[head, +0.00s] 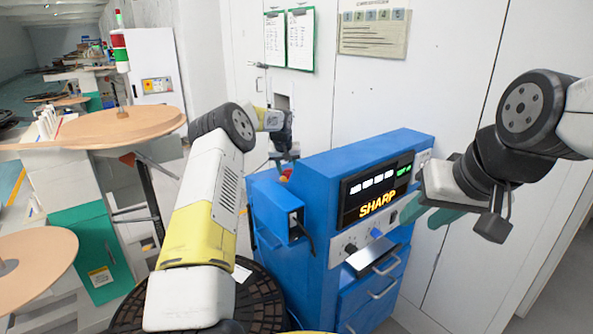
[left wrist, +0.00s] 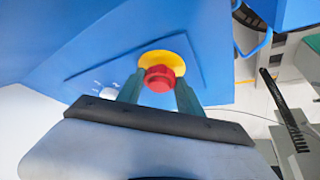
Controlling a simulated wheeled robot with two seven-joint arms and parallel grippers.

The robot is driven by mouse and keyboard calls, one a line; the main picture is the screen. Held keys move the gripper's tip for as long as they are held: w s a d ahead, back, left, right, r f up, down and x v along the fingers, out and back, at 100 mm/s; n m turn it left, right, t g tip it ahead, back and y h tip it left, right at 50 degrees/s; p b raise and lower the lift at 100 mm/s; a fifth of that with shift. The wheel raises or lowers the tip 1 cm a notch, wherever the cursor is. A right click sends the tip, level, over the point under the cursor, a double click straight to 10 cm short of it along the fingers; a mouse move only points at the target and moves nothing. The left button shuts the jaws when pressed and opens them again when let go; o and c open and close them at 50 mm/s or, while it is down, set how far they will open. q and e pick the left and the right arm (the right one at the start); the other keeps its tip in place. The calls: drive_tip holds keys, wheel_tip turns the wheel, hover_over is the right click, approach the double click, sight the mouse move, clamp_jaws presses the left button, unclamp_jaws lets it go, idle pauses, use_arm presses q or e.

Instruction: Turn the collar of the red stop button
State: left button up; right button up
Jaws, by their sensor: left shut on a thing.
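The red stop button (left wrist: 160,78) sits on a round yellow plate (left wrist: 168,60) on the blue cabinet's side, seen in the left wrist view. My left gripper (left wrist: 159,93) has its two green fingers on either side of the red button and is shut on it. In the head view, a small red part of the button (head: 286,174) shows just under my left gripper (head: 284,165). The collar cannot be told apart from the button head. My right gripper (head: 428,211) is in front of the cabinet's right side, its green fingers apart and nothing between them.
The blue cabinet (head: 320,190) has a lit SHARP display (head: 376,190), knobs and drawer handles. A black cable hangs at its left box. White wall panels stand close behind. Round tan discs (head: 120,125) stand at the left, and a black reel lies below my left arm.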

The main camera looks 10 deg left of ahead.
use_arm(q)
drive_tip(key=shift+a+m+h, duration=0.15)
drive_tip(key=shift+m+h, duration=0.45)
drive_tip(key=shift+m, duration=0.5)
drive_tip(key=o, duration=1.4)
drive_tip(key=v, duration=0.7)
drive_tip(key=shift+s+a+r, duration=0.15)
drive_tip(key=shift+r, duration=0.2)
